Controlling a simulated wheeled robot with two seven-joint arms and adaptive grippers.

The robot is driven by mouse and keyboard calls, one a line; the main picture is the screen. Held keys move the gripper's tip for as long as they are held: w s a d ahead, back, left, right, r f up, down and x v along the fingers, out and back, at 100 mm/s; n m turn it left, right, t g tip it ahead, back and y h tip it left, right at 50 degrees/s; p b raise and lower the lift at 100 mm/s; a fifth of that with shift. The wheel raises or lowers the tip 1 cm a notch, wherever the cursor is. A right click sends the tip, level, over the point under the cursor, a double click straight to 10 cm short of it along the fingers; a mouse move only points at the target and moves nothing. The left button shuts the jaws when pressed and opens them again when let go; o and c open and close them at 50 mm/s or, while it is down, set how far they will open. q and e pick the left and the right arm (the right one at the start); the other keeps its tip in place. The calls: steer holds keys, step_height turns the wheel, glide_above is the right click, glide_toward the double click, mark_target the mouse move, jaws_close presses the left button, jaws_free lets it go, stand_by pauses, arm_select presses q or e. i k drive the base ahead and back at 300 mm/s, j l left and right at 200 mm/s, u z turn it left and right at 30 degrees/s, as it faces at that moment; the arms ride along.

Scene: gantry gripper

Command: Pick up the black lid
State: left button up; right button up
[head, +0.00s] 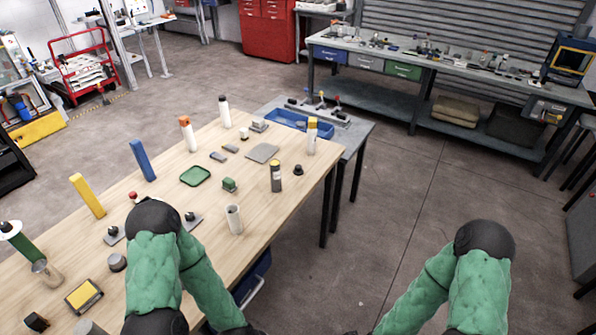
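Several small dark pieces that could be the black lid are on the wooden table (263,198). One is a small black cap-like piece (298,169) near the right edge, beside a dark-and-yellow cylinder (276,177). Another is a low dark round piece (117,262) at the left, near my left arm. A third dark piece (36,322) lies at the bottom left. I cannot tell which is the lid. My green-sleeved arms bend down past the bottom edge, and both grippers are out of view. My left arm hides part of the table.
Upright items stand on the table: yellow (87,196) and blue (143,160) blocks, an open pale cup (234,219) and several bottles. A green tray (195,176) lies mid-table. A grey side table (352,135) with a blue bin (284,119) adjoins. Floor to the right is clear.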

mark_target(298, 170)
steer(key=i+l+u, duration=0.25)
steer(key=i+l, duration=0.65)
steer(key=i, duration=0.15)
